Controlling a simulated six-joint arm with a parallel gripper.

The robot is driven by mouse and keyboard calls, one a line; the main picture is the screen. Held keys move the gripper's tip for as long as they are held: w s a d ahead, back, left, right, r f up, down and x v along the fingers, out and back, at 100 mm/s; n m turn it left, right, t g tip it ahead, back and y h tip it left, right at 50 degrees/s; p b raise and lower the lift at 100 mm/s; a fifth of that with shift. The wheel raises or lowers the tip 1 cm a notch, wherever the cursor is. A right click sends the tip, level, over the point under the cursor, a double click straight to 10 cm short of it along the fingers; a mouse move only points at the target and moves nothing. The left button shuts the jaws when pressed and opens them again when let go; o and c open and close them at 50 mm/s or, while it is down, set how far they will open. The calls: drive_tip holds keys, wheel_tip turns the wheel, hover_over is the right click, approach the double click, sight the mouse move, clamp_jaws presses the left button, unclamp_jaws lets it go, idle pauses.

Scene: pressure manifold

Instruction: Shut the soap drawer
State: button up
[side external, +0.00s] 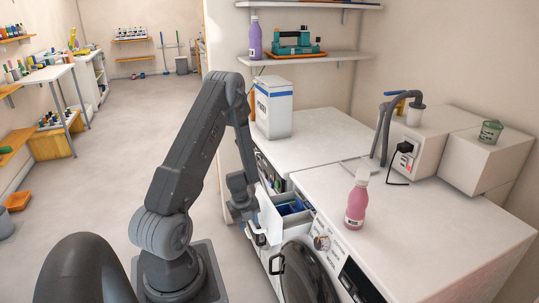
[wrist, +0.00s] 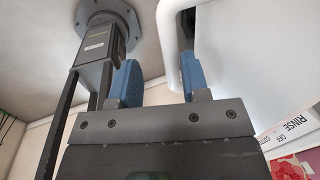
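The soap drawer (side external: 270,218) is pulled out of the front of the near white washing machine (side external: 400,225). Its white front stands away from the machine, and blue compartments show behind it. My gripper (side external: 252,226) points down, close beside the drawer front on its outer left side. In the wrist view, the two blue fingertips of my gripper (wrist: 158,78) stand apart. A white rounded panel, apparently the drawer (wrist: 240,60), fills the right side, with its edge reaching between the fingers and beside the right one. I cannot tell whether they touch.
The round machine door (side external: 305,275) is below the drawer. A pink bottle (side external: 357,202) stands on the machine top. A second white machine (side external: 310,140) stands behind, carrying a white box (side external: 272,108). The floor (side external: 150,125) left of my arm is open.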

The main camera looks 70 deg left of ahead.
drive_tip(key=s+r, duration=0.2)
drive_tip(key=r, duration=0.5)
drive_tip(key=s+r, duration=0.3)
drive_tip(key=r, duration=0.4)
drive_tip(key=w+d+r+n+t+y, duration=0.3)
drive_tip(key=w+r+n, duration=0.1)
drive_tip(key=r, duration=0.3)
drive_tip(key=w+d+r+n+t+y, duration=0.3)
drive_tip(key=w+r+n+y, duration=0.1)
drive_tip(key=w+r+n, duration=0.1)
drive_tip(key=shift+w+d+r, duration=0.4)
drive_tip(key=shift+w+r, duration=0.2)
drive_tip(key=shift+r, duration=0.5)
drive_tip(key=s+a+f+m+g+h, duration=0.3)
drive_tip(key=s+f+m+h, duration=0.15)
drive_tip(key=f, duration=0.25)
drive_tip(key=s+a+f+m+g+h, duration=0.3)
drive_tip(key=s+a+f+m, duration=0.15)
drive_tip(key=f, duration=0.35)
wheel_tip(320, 180, down, 13)
drive_tip(key=w, duration=0.2)
drive_tip(key=shift+d+f, duration=0.15)
drive_tip(key=shift+d, duration=0.15)
